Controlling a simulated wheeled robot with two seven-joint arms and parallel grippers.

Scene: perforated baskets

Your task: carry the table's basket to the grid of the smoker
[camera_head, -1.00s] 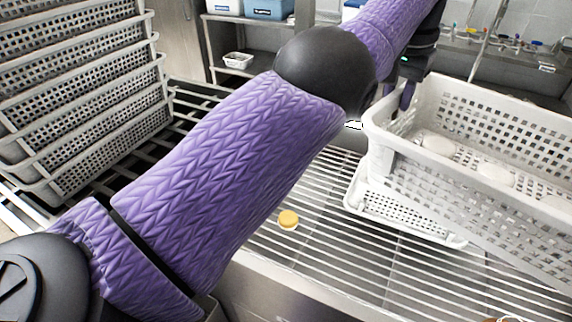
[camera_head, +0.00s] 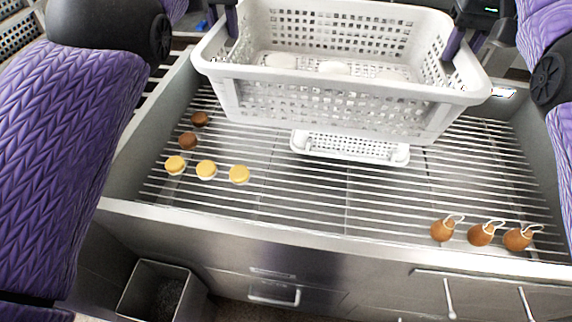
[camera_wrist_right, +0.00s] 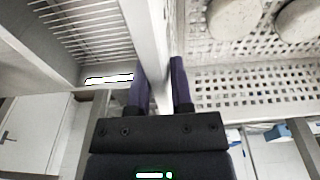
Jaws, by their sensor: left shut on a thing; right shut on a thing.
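The large white perforated basket (camera_head: 340,94) is held level above the metal grid (camera_head: 300,195) of the smoker, toward its back edge. Several pale round pieces (camera_head: 334,68) lie inside it. My left gripper (camera_head: 232,22) is shut on its left wall. My right gripper (camera_head: 455,45) is shut on its right wall. In the right wrist view the basket's rim (camera_wrist_right: 150,40) runs between the fingers of my right gripper (camera_wrist_right: 160,85). The height of the basket's bottom over the grid is hard to tell.
A small white perforated basket (camera_head: 350,148) sits on the grid, partly beneath the large one. Yellow pieces (camera_head: 206,169) and brown pieces (camera_head: 188,141) lie at left. Tied brown pieces (camera_head: 481,235) lie at front right. The grid's front middle is clear.

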